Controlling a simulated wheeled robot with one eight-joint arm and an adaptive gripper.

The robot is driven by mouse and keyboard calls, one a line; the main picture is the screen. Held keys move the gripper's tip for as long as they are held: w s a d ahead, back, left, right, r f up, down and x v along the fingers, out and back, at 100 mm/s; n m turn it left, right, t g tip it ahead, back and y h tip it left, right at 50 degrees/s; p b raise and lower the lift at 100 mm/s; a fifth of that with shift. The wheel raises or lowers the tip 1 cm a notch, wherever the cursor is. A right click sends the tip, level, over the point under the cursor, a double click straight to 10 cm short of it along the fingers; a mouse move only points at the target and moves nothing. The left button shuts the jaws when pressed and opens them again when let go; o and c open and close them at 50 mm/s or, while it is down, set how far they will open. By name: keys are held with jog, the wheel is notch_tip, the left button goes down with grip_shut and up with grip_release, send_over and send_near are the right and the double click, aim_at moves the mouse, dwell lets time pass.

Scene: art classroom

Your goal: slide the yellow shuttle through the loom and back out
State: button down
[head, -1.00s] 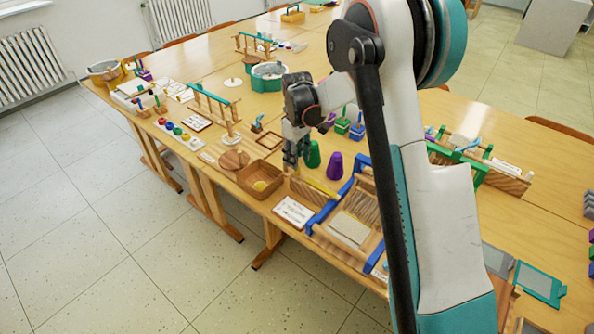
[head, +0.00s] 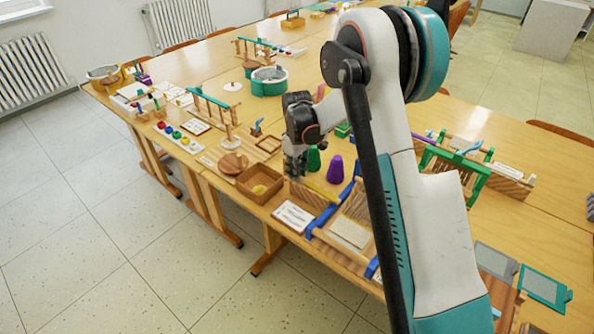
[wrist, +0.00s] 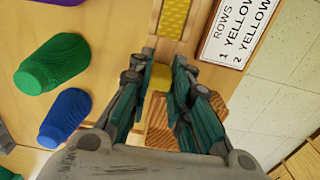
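The yellow shuttle (head: 321,193) lies at the left side of the blue-framed loom (head: 317,221), pointing toward it. In the wrist view its yellow wound part (wrist: 173,18) is at the top, and a yellow end piece (wrist: 160,76) sits between my fingers. My gripper (wrist: 160,68) is over this end with a finger on each side. The fingers look spread, with small gaps beside the yellow piece. A striped wooden block (wrist: 158,122) shows below, between the fingers. In the head view my gripper (head: 295,172) hides the shuttle's near end, and my arm hides part of the loom.
A printed card (head: 294,215) lies beside the loom. A wooden tray (head: 245,190) is left of my gripper. Green (head: 313,160) and purple (head: 335,168) cones stand close behind it. A green-framed loom (head: 478,180) stands farther right.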

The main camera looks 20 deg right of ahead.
aim_at(333, 197)
jog(key=s+d, duration=0.2)
jog(key=s, duration=0.1)
jog(key=s+d, duration=0.3)
jog(key=s, duration=0.1)
jog(key=s+d, duration=0.3)
jog(key=s, duration=0.1)
jog(key=shift+s+d, duration=0.2)
jog(key=c, duration=1.5)
grip_release()
jog(key=shift+s+d, duration=0.1)
jog(key=shift+r, duration=0.25)
notch_tip(333, 197, up, 12)
jog(key=shift+f, duration=0.25)
